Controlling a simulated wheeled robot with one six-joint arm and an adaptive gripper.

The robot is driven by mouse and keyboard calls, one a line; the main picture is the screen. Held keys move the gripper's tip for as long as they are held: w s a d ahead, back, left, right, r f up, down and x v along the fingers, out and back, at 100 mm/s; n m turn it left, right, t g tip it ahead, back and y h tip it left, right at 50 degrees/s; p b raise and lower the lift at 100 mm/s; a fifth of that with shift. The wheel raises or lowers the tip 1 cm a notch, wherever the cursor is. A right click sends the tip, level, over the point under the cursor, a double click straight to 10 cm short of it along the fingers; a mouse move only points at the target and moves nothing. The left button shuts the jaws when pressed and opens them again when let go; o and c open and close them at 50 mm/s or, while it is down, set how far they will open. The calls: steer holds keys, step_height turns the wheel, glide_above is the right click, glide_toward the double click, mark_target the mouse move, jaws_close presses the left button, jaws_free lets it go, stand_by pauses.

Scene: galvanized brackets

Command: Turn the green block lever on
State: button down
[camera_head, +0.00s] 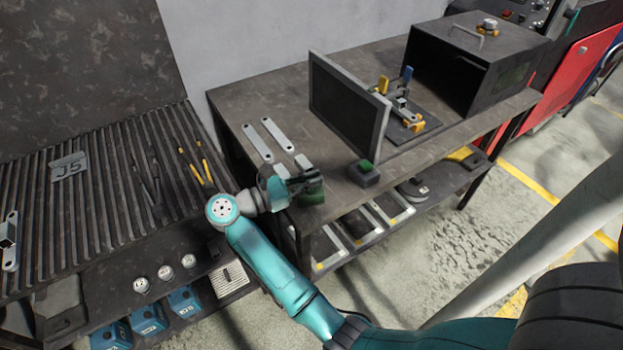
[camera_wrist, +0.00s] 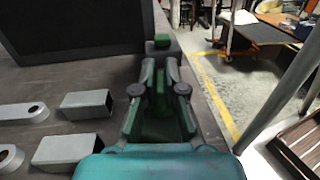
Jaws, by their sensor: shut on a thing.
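My gripper (camera_head: 304,180) is low over the front edge of the dark workbench, with its jaws closed. A green block (camera_head: 313,196) shows right at and below the fingers; I take it to be the green block lever, largely covered by the gripper. In the wrist view my gripper (camera_wrist: 160,72) points forward along the bench edge, with dark green surfaces between and beside its fingers. The exact contact and the lever's angle are hidden.
A small dark box with a green top (camera_head: 365,172) stands just right of my gripper. A dark upright panel (camera_head: 346,103) stands behind it. Flat metal brackets (camera_head: 257,143) lie left, and square metal tubes (camera_wrist: 87,104) lie beside the fingers. A lower shelf holds trays.

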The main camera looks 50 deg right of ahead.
steer(key=shift+f+m+g, duration=0.1)
steer(key=shift+m+g, duration=0.2)
steer(key=shift+g, duration=0.1)
steer(key=c, duration=1.2)
jaws_free()
steer(key=shift+c, duration=0.2)
step_height(320, 180, up, 10)
steer(key=shift+r, duration=0.1)
